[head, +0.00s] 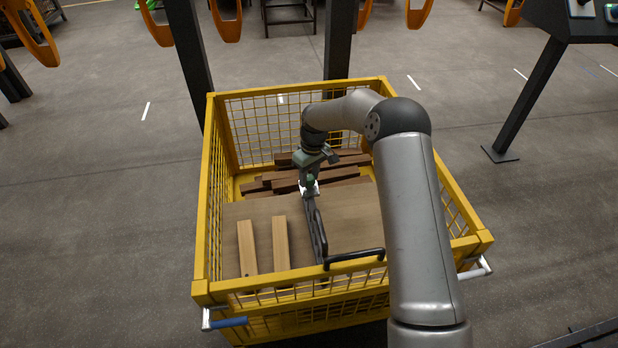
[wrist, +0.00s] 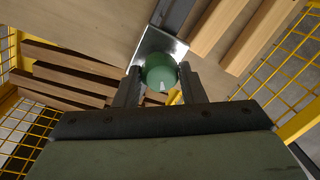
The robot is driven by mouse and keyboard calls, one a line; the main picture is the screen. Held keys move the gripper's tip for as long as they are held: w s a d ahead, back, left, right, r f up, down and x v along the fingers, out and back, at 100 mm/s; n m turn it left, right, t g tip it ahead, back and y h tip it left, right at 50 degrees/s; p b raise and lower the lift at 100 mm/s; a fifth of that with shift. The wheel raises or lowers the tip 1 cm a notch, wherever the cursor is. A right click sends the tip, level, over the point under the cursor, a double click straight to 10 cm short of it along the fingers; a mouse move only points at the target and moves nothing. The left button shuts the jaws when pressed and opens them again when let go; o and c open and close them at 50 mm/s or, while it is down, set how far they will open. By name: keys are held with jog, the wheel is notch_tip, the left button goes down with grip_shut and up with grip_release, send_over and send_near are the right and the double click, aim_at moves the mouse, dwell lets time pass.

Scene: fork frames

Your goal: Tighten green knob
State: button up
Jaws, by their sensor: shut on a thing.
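The green knob (wrist: 160,72) is round with a small white mark, and sits on a shiny metal plate (wrist: 150,45). It shows small in the head view (head: 310,181). The plate is at the end of a dark bar (head: 316,230) that runs over the board towards the crate's near side. My gripper (wrist: 158,88) has one finger on each side of the knob and is shut on it. In the head view my gripper (head: 310,178) reaches down into the crate; its fingertips are too small to make out there.
The yellow mesh crate (head: 205,200) surrounds the knob, with raised walls on all sides. A flat wooden board (head: 350,215) lies inside, with two light planks (head: 247,248) at the left. Dark wooden beams (head: 350,160) are stacked behind. A black handle (head: 354,260) is at the near rim.

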jog(key=m+b, duration=0.1)
jog(key=m, duration=0.5)
jog(key=shift+r+t, duration=0.1)
jog(key=shift+t, duration=0.3)
jog(key=shift+m, duration=0.3)
jog(key=o, duration=1)
notch_tip(320, 180, up, 17)
jog(key=d+p, duration=0.1)
jog(key=d, duration=0.1)
jog(key=shift+w+r, duration=0.15)
jog(key=shift+w, duration=0.1)
